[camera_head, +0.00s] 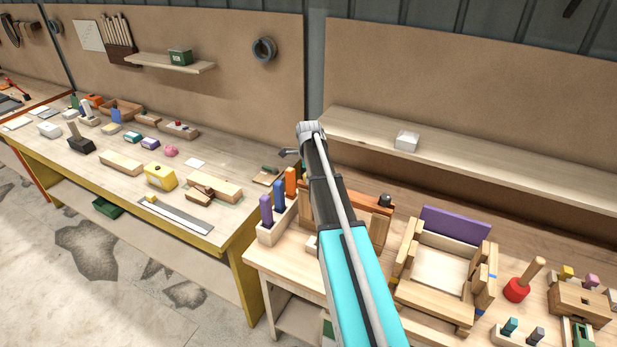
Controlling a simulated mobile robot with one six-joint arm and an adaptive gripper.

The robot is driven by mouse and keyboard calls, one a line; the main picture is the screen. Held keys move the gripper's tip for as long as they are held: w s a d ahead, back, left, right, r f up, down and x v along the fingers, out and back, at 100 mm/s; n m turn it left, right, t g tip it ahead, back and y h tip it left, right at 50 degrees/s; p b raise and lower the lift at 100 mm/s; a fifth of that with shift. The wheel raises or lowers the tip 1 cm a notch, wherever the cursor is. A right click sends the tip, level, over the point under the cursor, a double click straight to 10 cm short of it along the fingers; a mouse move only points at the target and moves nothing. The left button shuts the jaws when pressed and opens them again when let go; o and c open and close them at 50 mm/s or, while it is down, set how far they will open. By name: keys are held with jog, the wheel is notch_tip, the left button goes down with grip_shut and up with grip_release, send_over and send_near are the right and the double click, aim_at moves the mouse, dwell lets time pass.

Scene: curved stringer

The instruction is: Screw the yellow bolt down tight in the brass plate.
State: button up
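I cannot make out a yellow bolt in a brass plate for certain. A small yellow piece (150,198) sits at the left end of a flat grey metal strip (180,215) on the left bench. Another small yellow piece (566,271) stands at the far right on the near bench. My arm rises through the middle of the view. A small dark part (289,152) sticks out left near its far end and may be my gripper; no separate fingers show. Whether it holds anything cannot be seen. The arm hides part of the near bench.
The left bench (235,228) carries several blocks, including a yellow one (160,176). The near bench (285,262) holds a rack of coloured pegs (271,230), a wooden frame with a purple board (455,222) and a red-based peg (517,289). A white box (406,141) sits on the back shelf.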

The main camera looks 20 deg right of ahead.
jog(key=shift+a, duration=0.1)
jog(key=shift+c, duration=1.3)
jog(key=shift+s, duration=0.1)
jog(key=m, duration=0.4)
jog(key=shift+f, duration=0.1)
jog(key=shift+o, duration=0.5)
jog(key=shift+w+a+f+m, duration=0.1)
jog(key=shift+m, duration=0.9)
jog(key=shift+w+a+m, duration=0.1)
jog(key=shift+m, duration=0.9)
jog(key=o, duration=1.2)
jog(key=shift+d, duration=0.1)
jog(key=shift+w, duration=0.1)
